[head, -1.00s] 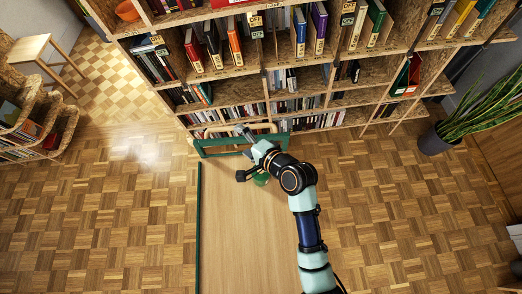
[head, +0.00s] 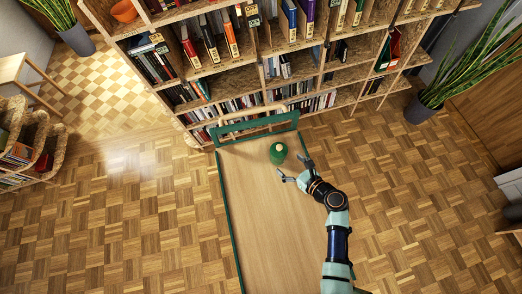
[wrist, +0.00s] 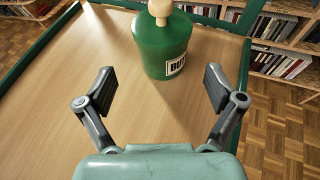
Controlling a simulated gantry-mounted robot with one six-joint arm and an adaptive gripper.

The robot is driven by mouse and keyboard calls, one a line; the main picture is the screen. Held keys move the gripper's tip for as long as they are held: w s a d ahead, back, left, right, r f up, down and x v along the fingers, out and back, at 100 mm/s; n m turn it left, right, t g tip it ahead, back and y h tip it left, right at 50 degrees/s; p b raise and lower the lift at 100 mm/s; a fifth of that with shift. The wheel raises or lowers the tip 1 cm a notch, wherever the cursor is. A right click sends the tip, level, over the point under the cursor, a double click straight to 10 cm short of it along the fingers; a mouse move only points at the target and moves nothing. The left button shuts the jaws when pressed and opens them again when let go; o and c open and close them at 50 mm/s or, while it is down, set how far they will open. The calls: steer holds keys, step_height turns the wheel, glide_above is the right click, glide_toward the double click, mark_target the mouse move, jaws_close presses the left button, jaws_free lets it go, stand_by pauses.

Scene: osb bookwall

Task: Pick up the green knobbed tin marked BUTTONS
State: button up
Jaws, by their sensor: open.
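The green tin (head: 278,152) stands upright near the far end of the wooden board, close to the green end frame.
The board (head: 262,225) has a green raised edge and is otherwise bare. A green end frame (head: 255,131) stands just behind the tin. A bookshelf (head: 235,79) rises beyond it. A potted plant (head: 421,108) stands at the right, on parquet floor.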

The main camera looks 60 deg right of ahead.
mark_target(278, 153)
steer(key=shift+w+a, duration=0.2)
steer(key=shift+a, duration=0.25)
steer(key=shift+d, duration=0.25)
steer(key=shift+w+d+f+b, duration=0.4)
steer(key=shift+w+d+f, duration=0.05)
steer(key=shift+w+d, duration=0.3)
steer(key=shift+w, duration=0.25)
steer(key=b+x, duration=0.2)
steer(key=x, duration=0.3)
steer(key=shift+d, duration=0.2)
steer(key=c, duration=1.5)
